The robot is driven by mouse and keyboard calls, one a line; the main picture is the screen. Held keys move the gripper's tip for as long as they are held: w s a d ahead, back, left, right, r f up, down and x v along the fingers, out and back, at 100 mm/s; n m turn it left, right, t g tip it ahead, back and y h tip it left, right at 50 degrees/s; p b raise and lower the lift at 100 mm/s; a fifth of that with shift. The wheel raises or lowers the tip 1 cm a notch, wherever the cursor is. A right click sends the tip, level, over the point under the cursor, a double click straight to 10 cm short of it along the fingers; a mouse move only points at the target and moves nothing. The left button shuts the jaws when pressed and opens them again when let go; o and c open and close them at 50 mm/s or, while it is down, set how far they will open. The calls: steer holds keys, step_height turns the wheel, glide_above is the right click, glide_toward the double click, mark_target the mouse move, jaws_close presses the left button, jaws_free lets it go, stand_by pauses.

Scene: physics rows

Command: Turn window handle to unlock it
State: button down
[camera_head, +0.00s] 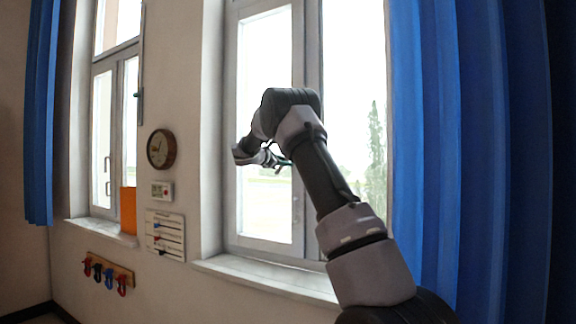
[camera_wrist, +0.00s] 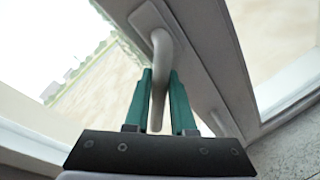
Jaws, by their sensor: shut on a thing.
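The window handle (camera_wrist: 162,48) is a pale grey bent lever on a plate fixed to the window frame (camera_wrist: 205,50). In the wrist view its grip runs down between the green fingers of my gripper (camera_wrist: 161,80). The fingers are shut on the grip, one on each side. In the head view my gripper (camera_head: 278,160) is at the middle of the near window, in front of the left sash (camera_head: 240,200). My arm and wrist hide part of the frame there, and I cannot make out the held handle clearly. The sash looks closed.
A windowsill (camera_head: 265,277) juts out below the window. A blue curtain (camera_head: 430,150) hangs close on the right. On the wall to the left are a round clock (camera_head: 161,148), a small panel (camera_head: 162,190), a board (camera_head: 165,234) and a hook rack (camera_head: 108,270).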

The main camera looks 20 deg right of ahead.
steer(key=m, duration=0.1)
steer(key=r+m, duration=0.1)
steer(key=m, duration=0.1)
steer(key=w+r+m+y, duration=0.1)
steer(key=shift+a+m+t, duration=0.3)
steer(key=shift+a+m, duration=0.1)
steer(key=shift+r+m+t+y, duration=0.25)
steer(key=shift+r+m, duration=0.1)
steer(key=shift+m, duration=0.45)
steer(key=shift+r+m+t+y, duration=0.15)
steer(key=shift+r+m+t, duration=0.15)
steer(key=shift+m, duration=0.5)
steer(key=c, duration=0.8)
jaws_free()
steer(key=shift+o, duration=0.2)
steer(key=shift+a, duration=0.1)
steer(key=v, duration=1)
steer(key=shift+a+r, duration=0.15)
steer(key=shift+a, duration=0.1)
steer(key=shift+s, duration=0.2)
